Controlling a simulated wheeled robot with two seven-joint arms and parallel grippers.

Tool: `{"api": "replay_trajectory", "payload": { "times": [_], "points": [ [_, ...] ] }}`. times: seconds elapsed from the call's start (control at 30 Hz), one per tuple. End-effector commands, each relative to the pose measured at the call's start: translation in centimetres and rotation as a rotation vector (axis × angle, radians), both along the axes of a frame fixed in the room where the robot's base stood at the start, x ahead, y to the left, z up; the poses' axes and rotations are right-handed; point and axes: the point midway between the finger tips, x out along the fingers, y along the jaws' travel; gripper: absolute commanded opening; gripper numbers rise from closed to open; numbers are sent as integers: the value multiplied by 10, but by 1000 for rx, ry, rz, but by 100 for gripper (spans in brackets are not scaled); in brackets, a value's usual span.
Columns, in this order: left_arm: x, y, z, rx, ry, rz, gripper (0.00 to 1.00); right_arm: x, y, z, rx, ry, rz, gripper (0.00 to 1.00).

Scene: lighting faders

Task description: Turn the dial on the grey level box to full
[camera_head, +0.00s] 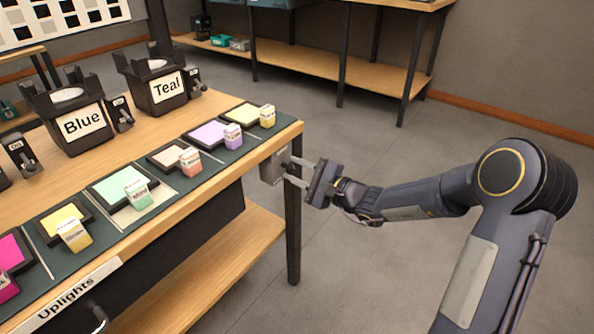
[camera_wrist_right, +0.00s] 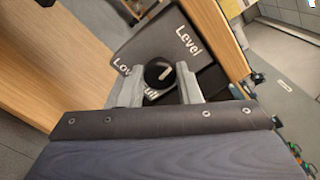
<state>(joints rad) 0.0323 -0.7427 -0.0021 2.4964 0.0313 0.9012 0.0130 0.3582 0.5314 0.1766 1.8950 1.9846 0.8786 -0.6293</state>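The grey level box (camera_head: 271,168) is fixed at the table's near right corner. In the right wrist view its dark face (camera_wrist_right: 162,40) reads "Level", with "Low" and a partly hidden "Full" below. Its dial (camera_wrist_right: 158,73) is a round black knob with a pale line slanting to the upper right in that view. My right gripper (camera_head: 290,171) reaches it from the right. Its two grey fingers (camera_wrist_right: 160,78) stand apart on either side of the dial, close to it; I cannot tell if either touches. My left gripper is not in view.
Several coloured pads with small labelled blocks line the table's dark front strip (camera_head: 171,182). Black bins marked "Blue" (camera_head: 80,122) and "Teal" (camera_head: 165,85) stand behind. A lower shelf (camera_head: 235,255) lies under the table. The floor (camera_head: 380,150) around my right arm is clear.

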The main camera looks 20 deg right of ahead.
Motion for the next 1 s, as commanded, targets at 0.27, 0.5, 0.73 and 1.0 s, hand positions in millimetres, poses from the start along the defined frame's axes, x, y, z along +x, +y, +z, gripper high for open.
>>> {"api": "replay_trajectory", "payload": {
  "times": [0.27, 0.5, 0.73, 1.0],
  "points": [
    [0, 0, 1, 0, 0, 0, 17, 0, 0, 0, 11, 9, 1, 8],
    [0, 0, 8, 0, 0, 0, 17, 0, 0, 1, 84, 66, 1, 8],
    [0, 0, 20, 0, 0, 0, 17, -1, 0, 2, 229, 181, 0, 8],
    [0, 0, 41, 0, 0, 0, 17, -1, 0, 3, 432, 339, 0, 8]
  ]
}}
